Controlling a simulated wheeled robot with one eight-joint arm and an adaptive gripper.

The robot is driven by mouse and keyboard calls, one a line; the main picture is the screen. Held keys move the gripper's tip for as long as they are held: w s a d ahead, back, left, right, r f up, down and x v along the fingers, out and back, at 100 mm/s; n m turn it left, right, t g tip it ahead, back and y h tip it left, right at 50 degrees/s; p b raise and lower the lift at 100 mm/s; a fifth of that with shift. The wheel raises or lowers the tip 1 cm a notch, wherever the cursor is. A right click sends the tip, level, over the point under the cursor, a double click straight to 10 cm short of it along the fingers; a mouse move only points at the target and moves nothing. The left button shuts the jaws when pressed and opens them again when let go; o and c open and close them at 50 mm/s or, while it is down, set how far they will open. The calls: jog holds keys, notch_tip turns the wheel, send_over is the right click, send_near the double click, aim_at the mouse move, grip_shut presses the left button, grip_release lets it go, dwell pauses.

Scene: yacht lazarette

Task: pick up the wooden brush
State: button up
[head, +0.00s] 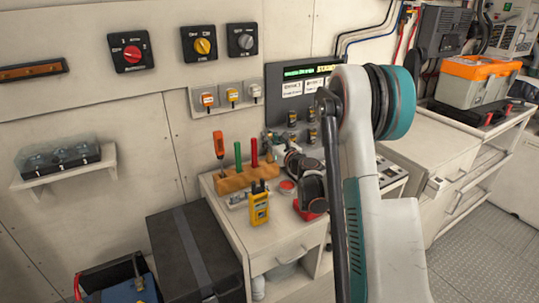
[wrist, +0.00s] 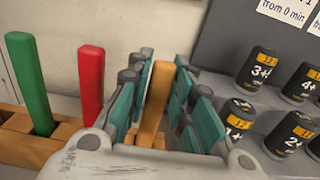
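The wooden brush shows in the wrist view as an upright tan handle (wrist: 157,95), and its lower end is hidden. In the head view it is a small tan piece (head: 269,156) at the right end of the wooden rack (head: 232,181). My gripper (wrist: 160,95) is open, with teal finger pads to the left and right of the handle. A gap shows beside the handle, so the pads do not look closed on it. In the head view my gripper (head: 284,150) is small and partly hidden by my arm.
Black labelled knobs (wrist: 257,70) are close on the right. A yellow meter (head: 259,207) stands on the cabinet in front of the rack.

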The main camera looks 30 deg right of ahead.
grip_shut()
notch_tip(320, 180, up, 20)
jog(key=p, duration=0.6)
jog(key=shift+p, duration=0.3)
dwell(1.8)
